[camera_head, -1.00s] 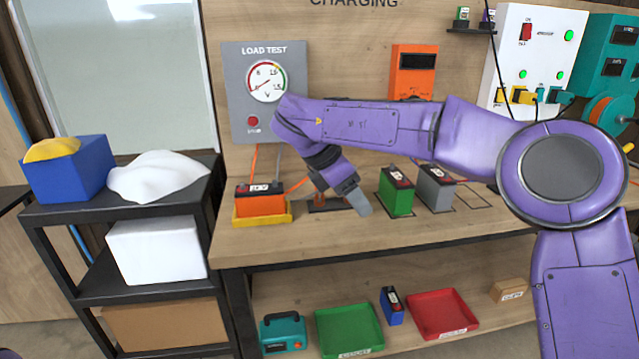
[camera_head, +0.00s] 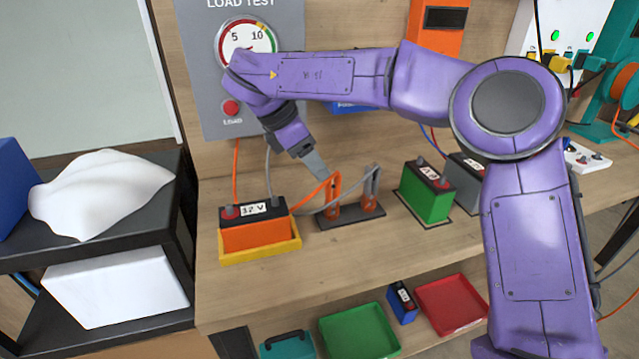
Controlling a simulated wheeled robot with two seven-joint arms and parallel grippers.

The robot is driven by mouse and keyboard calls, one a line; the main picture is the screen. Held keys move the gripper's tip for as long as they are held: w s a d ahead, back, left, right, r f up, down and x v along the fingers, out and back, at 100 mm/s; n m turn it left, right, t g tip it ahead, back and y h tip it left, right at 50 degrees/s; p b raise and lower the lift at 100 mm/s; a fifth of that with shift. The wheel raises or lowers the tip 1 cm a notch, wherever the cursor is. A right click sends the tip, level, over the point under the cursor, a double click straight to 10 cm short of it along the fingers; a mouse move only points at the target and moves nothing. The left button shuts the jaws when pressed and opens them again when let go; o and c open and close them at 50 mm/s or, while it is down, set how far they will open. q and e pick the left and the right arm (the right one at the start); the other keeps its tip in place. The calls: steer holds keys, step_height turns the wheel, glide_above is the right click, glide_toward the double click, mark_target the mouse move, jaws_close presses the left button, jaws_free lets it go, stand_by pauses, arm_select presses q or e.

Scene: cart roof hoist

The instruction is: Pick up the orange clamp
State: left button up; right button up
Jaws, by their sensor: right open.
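The orange clamp (camera_head: 333,198) stands upright on a small dark stand (camera_head: 350,219) on the bench, with an orange cable at its top. A grey clamp (camera_head: 371,187) stands beside it on the same stand. My right gripper (camera_head: 321,174) comes down from the upper left, its fingertips close to the top of the orange clamp. I cannot tell whether they touch it. The gripper is open, with no object seen in it. My left gripper is not in view.
An orange battery (camera_head: 256,234) sits in a yellow tray (camera_head: 280,248) left of the stand. A green battery (camera_head: 427,192) stands to the right. The load test panel (camera_head: 200,95) is behind. Orange and grey cables run between panel, battery and clamps.

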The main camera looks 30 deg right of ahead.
mark_target(339, 193)
steer(key=x, duration=0.6)
steer(key=s+p+x, duration=0.1)
steer(key=x, duration=0.2)
steer(key=shift+d+f, duration=0.1)
steer(key=shift+d, duration=0.05)
steer(key=shift+w, duration=0.1)
jaws_close()
